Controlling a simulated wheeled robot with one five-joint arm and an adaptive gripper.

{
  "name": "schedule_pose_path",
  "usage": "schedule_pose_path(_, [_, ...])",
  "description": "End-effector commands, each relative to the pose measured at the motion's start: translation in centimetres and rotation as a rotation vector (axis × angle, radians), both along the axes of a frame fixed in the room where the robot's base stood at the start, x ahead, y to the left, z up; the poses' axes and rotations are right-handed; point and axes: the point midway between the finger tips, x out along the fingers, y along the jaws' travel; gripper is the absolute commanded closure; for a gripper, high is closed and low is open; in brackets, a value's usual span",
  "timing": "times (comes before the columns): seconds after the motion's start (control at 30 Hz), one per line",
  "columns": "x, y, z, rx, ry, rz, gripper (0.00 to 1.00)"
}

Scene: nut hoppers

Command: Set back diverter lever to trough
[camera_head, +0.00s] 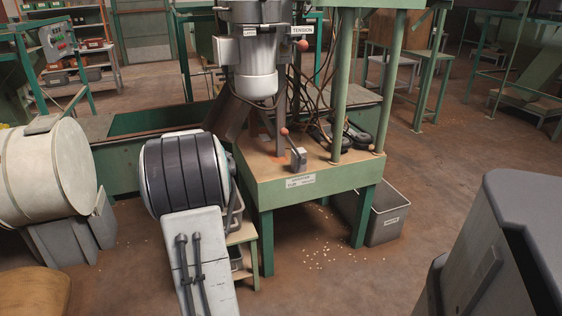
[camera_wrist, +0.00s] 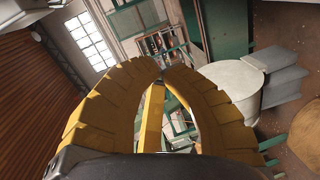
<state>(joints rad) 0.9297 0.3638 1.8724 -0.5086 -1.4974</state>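A lever with a red ball knob (camera_head: 284,131) stands beside a small grey block (camera_head: 298,158) on the front of the green machine's wooden-topped table (camera_head: 262,166). The lever leans a little to the left. A label (camera_head: 300,181) on the table edge below is too small to read. Another red knob (camera_head: 305,45) sits higher, by the "TENSION" sign. My gripper (camera_wrist: 164,71) shows only in the wrist view. Its yellow fingers curve together with their tips meeting, and nothing shows between them. It points away from the levers, towards a window and shelves.
A grey labelled bin (camera_head: 386,220) stands on the floor under the table's right side. Small pale bits lie scattered on the floor. A cream drum (camera_head: 45,178) stands at the left, and it also shows in the wrist view (camera_wrist: 230,88).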

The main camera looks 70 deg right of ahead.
Motion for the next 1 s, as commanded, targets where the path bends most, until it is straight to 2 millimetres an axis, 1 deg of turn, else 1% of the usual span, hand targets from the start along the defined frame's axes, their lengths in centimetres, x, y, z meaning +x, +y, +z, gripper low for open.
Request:
schedule_pose_path(0.03, [-1.0,-1.8,-2.6,-0.039,0.017,-0.024,1.0])
schedule_pose_path(0.17, [-3.5,-5.7,-5.7,-0.158,0.066,-0.081,1.0])
schedule_pose_path(0.3, [-6.5,-9.4,-9.0,-0.278,0.128,-0.145,1.0])
schedule_pose_path(0.4, [-8.8,-11.6,-11.1,-0.356,0.173,-0.192,1.0])
schedule_pose_path(0.5, [-10.9,-13.4,-13.1,-0.421,0.217,-0.235,1.0])
schedule_pose_path(0.7, [-14.3,-15.7,-15.7,-0.519,0.289,-0.304,1.0])
schedule_pose_path(0.83, [-15.7,-16.5,-16.7,-0.555,0.318,-0.331,1.0])
schedule_pose_path(1.0, [-16.5,-16.9,-17.2,-0.579,0.337,-0.348,1.0])
